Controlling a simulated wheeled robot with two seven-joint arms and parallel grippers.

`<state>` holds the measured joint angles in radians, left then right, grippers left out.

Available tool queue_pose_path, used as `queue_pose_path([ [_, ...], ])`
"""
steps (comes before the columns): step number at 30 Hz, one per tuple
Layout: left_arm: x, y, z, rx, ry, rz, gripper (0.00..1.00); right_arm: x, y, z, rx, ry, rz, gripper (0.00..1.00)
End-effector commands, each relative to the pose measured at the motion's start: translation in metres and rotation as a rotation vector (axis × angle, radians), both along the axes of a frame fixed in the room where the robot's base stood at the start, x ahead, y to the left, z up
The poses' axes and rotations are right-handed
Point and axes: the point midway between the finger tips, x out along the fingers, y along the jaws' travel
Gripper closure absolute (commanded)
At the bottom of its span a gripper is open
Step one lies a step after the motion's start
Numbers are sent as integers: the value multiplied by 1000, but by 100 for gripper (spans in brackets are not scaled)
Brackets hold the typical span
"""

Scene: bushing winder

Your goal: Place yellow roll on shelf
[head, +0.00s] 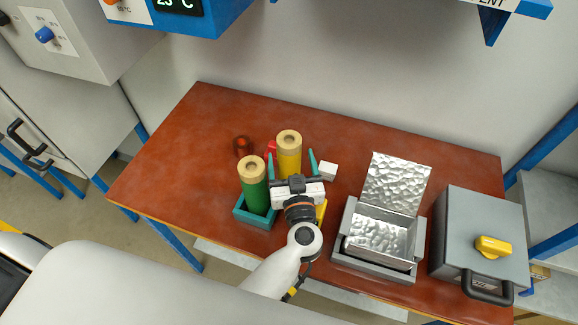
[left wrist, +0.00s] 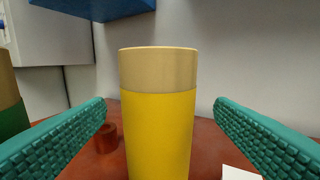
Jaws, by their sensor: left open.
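The yellow roll (head: 289,160) stands upright on the red-brown table, with a beige top section. In the left wrist view the yellow roll (left wrist: 160,125) is centred between the teal fingers, with visible gaps on both sides. My left gripper (head: 291,156) is open, its fingers on either side of the roll, and its body hides the roll's lower part. In the left wrist view the open gripper (left wrist: 160,108) holds nothing. A blue-edged ledge (head: 510,5) shows at the top right; I cannot tell if it is the shelf. My right gripper is out of view.
A green roll (head: 252,182) stands in a teal holder (head: 241,214) just left of my gripper. A dark red ring (head: 243,146) and a white block (head: 328,171) lie nearby. An open metal box (head: 338,250) and a grey case (head: 480,220) stand to the right. The table's left end is clear.

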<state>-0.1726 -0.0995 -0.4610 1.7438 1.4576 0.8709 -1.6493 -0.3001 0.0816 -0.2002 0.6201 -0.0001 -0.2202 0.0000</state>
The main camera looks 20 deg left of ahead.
Motion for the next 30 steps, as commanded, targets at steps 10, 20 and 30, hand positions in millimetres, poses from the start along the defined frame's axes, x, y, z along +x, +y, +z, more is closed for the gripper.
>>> queue_pose_path([
  [10,39,19,-6,1,-4,1,23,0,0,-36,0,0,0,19],
  [20,47,23,-3,1,0,0,23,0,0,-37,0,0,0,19],
  [30,47,23,-3,1,0,1,75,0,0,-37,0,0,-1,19],
])
